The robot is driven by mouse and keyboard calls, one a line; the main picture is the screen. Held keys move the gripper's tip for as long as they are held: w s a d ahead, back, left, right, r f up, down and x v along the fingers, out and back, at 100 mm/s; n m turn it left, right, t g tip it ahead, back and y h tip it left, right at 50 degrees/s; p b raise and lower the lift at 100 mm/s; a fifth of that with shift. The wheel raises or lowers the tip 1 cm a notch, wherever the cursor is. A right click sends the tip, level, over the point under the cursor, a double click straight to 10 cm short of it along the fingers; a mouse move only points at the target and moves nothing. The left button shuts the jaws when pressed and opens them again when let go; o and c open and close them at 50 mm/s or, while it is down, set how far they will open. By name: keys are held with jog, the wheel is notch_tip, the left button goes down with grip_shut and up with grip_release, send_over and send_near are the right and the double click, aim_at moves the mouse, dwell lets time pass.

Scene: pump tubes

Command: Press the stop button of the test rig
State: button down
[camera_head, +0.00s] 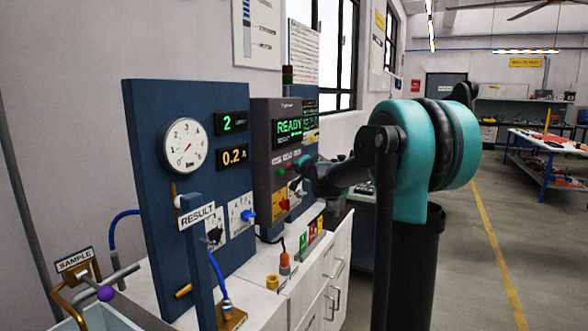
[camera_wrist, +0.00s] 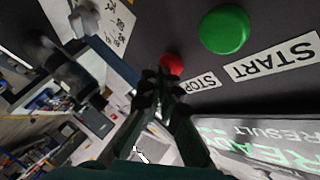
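The red stop button (camera_wrist: 171,62) shows in the wrist view on a dark panel face, with the STOP label (camera_wrist: 197,83) beside it. My gripper (camera_wrist: 161,76) has its two fingertips together, with nothing seen between them. The tips overlap the lower edge of the red button in this view; whether they touch it I cannot tell. In the head view the test rig's grey control box (camera_head: 262,150) shows a green READY on its screen (camera_head: 289,130). My gripper (camera_head: 303,163) is at the box's button row, and my arm hides part of it.
A green START button (camera_wrist: 224,29) sits close to the stop button. A blue panel (camera_head: 150,130) with a gauge (camera_head: 184,146) and RESULT sign (camera_head: 197,216) stands left of the box. A white cabinet (camera_head: 312,285) is below.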

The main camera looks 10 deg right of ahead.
jog(key=shift+a+f, duration=0.1)
jog(key=shift+f, duration=0.05)
jog(key=s+d, duration=0.3)
jog(key=d, duration=0.2)
dwell(0.6)
jog(key=shift+s, duration=0.1)
dwell(0.3)
jog(key=s+f+n+g+h, duration=0.1)
jog(key=s+f+n+g, duration=0.2)
jog(key=s+f, duration=0.8)
jog(key=s+d+f+n+g+h, duration=0.1)
jog(key=s+f+n+g, duration=0.2)
jog(key=s+f, duration=0.8)
jog(key=s+d+f+n+g+h, duration=0.1)
jog(key=s+f+n+g, duration=0.2)
jog(key=s+f, duration=0.8)
jog(key=s+g, duration=0.1)
jog(key=s, duration=1)
jog(key=shift+f+g, duration=0.4)
jog(key=shift+w+d, duration=0.1)
